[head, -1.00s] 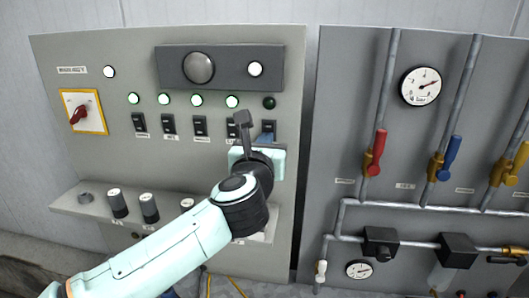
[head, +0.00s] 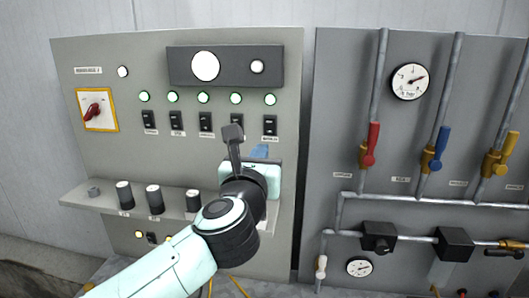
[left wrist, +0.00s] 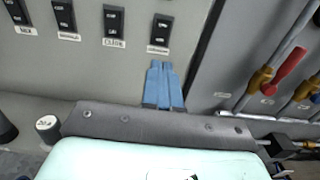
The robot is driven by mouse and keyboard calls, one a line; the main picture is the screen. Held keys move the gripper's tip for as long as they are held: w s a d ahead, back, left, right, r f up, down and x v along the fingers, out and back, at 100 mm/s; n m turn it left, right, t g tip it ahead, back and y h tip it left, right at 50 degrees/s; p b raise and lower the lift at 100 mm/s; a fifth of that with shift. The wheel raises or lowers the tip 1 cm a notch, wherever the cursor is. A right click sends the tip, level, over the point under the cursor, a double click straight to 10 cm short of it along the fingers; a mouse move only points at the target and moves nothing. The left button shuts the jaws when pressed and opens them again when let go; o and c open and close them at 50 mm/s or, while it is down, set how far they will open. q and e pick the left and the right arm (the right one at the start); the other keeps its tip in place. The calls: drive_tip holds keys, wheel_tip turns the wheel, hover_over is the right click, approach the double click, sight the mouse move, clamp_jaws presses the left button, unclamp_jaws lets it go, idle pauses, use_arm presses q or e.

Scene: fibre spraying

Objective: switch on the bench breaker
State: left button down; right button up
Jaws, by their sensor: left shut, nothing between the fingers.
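A row of dark rocker breakers sits on the grey panel (head: 100,160), each with a small label too blurred to read surely. The rightmost breaker (head: 270,125) also shows in the left wrist view (left wrist: 161,31). The lamp (head: 270,99) above it glows, like the others in its row. My left gripper (head: 261,150) is shut and empty, its blue fingertips (left wrist: 161,65) just below that breaker and apart from it. My own arm partly covers the panel below the row. My right gripper is not in view.
A red rotary switch (head: 93,111) is at upper left. A large round lamp (head: 205,66) is lit white. A shelf (head: 75,198) with dark knobs juts out below the breakers. A piping board (head: 345,100) with coloured valve levers stands to the right.

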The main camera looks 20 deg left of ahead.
use_arm(q)
drive_tip(key=s, duration=0.2)
drive_tip(key=s+f+b, duration=0.1)
drive_tip(key=s+d, duration=0.1)
drive_tip(key=s, duration=0.1)
drive_tip(key=shift+s+f, duration=0.3)
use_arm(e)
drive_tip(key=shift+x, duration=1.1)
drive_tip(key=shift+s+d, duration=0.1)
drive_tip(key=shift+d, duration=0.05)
use_arm(q)
drive_tip(key=shift+d, duration=0.1)
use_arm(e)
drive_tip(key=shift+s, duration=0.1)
